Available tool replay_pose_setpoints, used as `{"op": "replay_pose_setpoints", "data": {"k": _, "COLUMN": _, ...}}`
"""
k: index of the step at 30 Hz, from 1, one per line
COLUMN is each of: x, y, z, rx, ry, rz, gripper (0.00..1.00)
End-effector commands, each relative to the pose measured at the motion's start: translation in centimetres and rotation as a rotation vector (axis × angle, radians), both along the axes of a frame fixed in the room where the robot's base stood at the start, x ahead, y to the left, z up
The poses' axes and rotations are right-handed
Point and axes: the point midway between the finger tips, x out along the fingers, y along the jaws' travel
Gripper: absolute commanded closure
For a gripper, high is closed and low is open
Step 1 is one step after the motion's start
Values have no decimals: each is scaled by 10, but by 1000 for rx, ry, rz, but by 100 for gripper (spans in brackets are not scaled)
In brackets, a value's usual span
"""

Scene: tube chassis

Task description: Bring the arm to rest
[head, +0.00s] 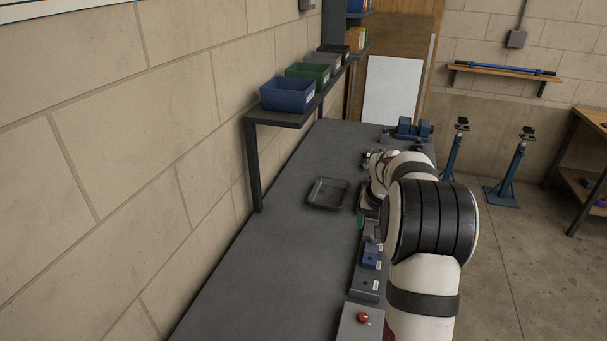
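My white arm with dark bands (432,222) rises from the lower right and reaches forward over the right side of the grey workbench (270,255). Its far end bends down toward the bench near the black tray. A dark and teal part (361,212) shows just below the wrist and seems to be my gripper. It is small and partly hidden by the arm, so I cannot make out its fingers or whether it holds anything.
An empty black tray (327,206) lies left of the wrist. A blue block (370,257) on a grey plate and a red button (363,318) on a box line the near right edge. A shelf holds bins (288,95) along the wall. The bench's left side is clear.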

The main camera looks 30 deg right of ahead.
Motion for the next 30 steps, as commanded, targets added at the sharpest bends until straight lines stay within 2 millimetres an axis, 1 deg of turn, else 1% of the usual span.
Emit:
{"op": "replay_pose_setpoints", "data": {"k": 2, "x": -1, "y": 14, "z": 6, "rx": 11, "ry": 3, "rz": 11, "gripper": 20}}
{"op": "replay_pose_setpoints", "data": {"k": 4, "x": -7, "y": 53, "z": 22, "rx": 42, "ry": 15, "rz": 37, "gripper": 20}}
{"op": "replay_pose_setpoints", "data": {"k": 5, "x": -12, "y": 77, "z": 30, "rx": 63, "ry": 22, "rz": 54, "gripper": 20}}
{"op": "replay_pose_setpoints", "data": {"k": 6, "x": -25, "y": 114, "z": 42, "rx": 95, "ry": 39, "rz": 79, "gripper": 20}}
{"op": "replay_pose_setpoints", "data": {"k": 7, "x": -37, "y": 143, "z": 49, "rx": 121, "ry": 53, "rz": 100, "gripper": 20}}
{"op": "replay_pose_setpoints", "data": {"k": 8, "x": -52, "y": 172, "z": 56, "rx": 148, "ry": 70, "rz": 122, "gripper": 20}}
{"op": "replay_pose_setpoints", "data": {"k": 9, "x": -76, "y": 208, "z": 62, "rx": 183, "ry": 94, "rz": 148, "gripper": 20}}
{"op": "replay_pose_setpoints", "data": {"k": 11, "x": -116, "y": 257, "z": 68, "rx": 234, "ry": 134, "rz": 190, "gripper": 20}}
{"op": "replay_pose_setpoints", "data": {"k": 12, "x": -145, "y": 285, "z": 68, "rx": 266, "ry": 162, "rz": 214, "gripper": 20}}
{"op": "replay_pose_setpoints", "data": {"k": 14, "x": -187, "y": 318, "z": 65, "rx": 307, "ry": 203, "rz": 248, "gripper": 20}}
{"op": "replay_pose_setpoints", "data": {"k": 15, "x": -213, "y": 335, "z": 62, "rx": 329, "ry": 229, "rz": 270, "gripper": 20}}
{"op": "replay_pose_setpoints", "data": {"k": 18, "x": -262, "y": 360, "z": 51, "rx": 370, "ry": 283, "rz": 305, "gripper": 20}}
{"op": "replay_pose_setpoints", "data": {"k": 21, "x": -286, "y": 370, "z": 44, "rx": 390, "ry": 310, "rz": 321, "gripper": 20}}
{"op": "replay_pose_setpoints", "data": {"k": 24, "x": -292, "y": 371, "z": 43, "rx": 396, "ry": 319, "rz": 322, "gripper": 20}}
{"op": "replay_pose_setpoints", "data": {"k": 30, "x": -291, "y": 371, "z": 43, "rx": 394, "ry": 317, "rz": 322, "gripper": 20}}
